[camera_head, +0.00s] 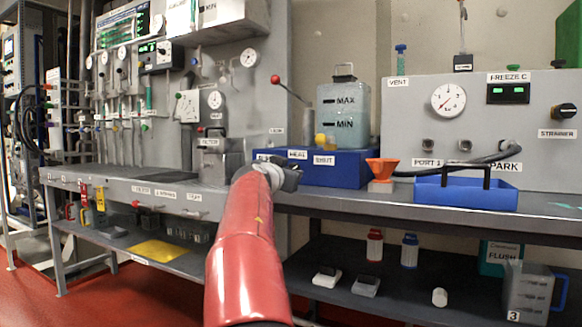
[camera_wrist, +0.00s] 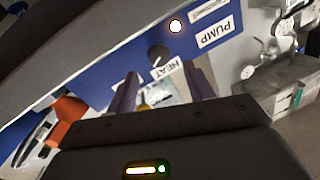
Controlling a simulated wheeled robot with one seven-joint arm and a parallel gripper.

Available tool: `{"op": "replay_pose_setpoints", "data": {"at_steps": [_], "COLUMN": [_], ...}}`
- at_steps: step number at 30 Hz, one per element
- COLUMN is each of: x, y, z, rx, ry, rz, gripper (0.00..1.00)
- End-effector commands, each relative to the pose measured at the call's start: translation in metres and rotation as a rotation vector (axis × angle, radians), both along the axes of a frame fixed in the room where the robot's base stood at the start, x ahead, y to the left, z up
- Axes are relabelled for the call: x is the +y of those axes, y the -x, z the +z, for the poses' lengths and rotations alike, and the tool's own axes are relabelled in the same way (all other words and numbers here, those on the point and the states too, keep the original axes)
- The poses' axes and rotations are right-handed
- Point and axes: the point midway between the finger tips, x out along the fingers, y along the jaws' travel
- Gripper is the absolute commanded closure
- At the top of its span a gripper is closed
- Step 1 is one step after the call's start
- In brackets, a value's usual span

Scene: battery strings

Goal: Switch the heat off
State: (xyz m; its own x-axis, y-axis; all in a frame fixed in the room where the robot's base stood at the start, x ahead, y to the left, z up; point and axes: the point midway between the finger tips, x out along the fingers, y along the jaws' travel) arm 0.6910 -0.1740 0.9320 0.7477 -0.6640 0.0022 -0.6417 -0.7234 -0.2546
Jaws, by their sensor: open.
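The blue box (camera_head: 340,168) stands on the bench and bears a HEAT label (camera_head: 297,154). In the wrist view the blue panel (camera_wrist: 120,65) shows upside down, with the HEAT label (camera_wrist: 174,69) and a dark round knob (camera_wrist: 158,52) beside it. A small lit lamp (camera_wrist: 175,26) glows near the PUMP label (camera_wrist: 215,35). My gripper (camera_wrist: 160,78) is open, its two fingers pointing at the panel on either side of the HEAT label area. I cannot tell whether they touch the knob. In the head view my gripper (camera_head: 284,176) covers part of the box front.
A tank (camera_head: 342,115) with MAX and MIN marks stands behind the box front. An orange funnel (camera_head: 381,168) and a blue tray (camera_head: 465,194) stand to the right. A red-tipped lever (camera_head: 276,79) sticks out above. Grey fittings (camera_head: 218,155) stand close on the left.

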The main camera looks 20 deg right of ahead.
Motion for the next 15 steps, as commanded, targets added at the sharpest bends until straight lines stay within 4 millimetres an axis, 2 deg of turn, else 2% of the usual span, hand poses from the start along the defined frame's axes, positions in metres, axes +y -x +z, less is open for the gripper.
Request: {"op": "replay_pose_setpoints", "data": {"at_steps": [6,15], "x": [-0.025,-0.039], "y": [-0.025,-0.043], "z": [0.004,0.0], "rx": [0.004,0.002], "ry": [0.001,-0.001], "rz": [-0.005,-0.001], "gripper": [0.48,0.48]}}
